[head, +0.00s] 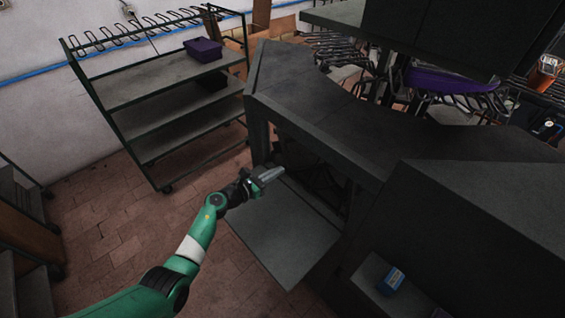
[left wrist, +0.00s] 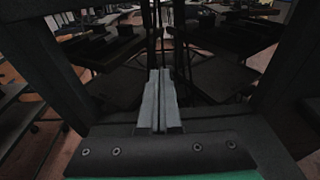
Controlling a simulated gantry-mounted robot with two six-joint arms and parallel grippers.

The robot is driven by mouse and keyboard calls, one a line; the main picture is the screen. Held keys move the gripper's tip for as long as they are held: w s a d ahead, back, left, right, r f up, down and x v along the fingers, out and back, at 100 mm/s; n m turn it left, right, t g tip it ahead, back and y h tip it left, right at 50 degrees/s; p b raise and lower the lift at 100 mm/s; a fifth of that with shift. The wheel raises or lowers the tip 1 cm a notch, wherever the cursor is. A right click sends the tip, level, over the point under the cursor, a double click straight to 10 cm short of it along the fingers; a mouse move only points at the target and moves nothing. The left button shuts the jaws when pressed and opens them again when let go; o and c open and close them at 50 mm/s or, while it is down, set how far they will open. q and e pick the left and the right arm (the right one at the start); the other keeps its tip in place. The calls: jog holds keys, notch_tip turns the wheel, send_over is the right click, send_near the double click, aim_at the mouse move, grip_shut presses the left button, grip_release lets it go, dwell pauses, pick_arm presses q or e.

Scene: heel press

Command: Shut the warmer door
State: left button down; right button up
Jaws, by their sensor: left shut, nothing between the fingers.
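The warmer is a dark grey cabinet (head: 315,125) in the middle of the head view, with its front opening dark inside. Its door (head: 282,238) is a flat grey panel folded down and out from the lower edge of the opening, so it stands open. My left gripper (head: 276,173) is shut and empty. It appears over the door's upper left part, in front of the opening; I cannot tell whether it touches the panel. In the left wrist view its closed fingers (left wrist: 160,98) point into a dark frame. My right gripper is out of view.
A shelf rack (head: 165,130) on wheels stands at the back left, holding a purple box (head: 203,49). A large dark cabinet (head: 480,230) is at right, with a small blue box (head: 391,281) low beside it. Brick floor (head: 115,225) is clear left of the door.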

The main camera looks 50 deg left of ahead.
pick_arm(q)
jog(key=shift+s+f, duration=0.9)
jog(key=shift+s, duration=0.1)
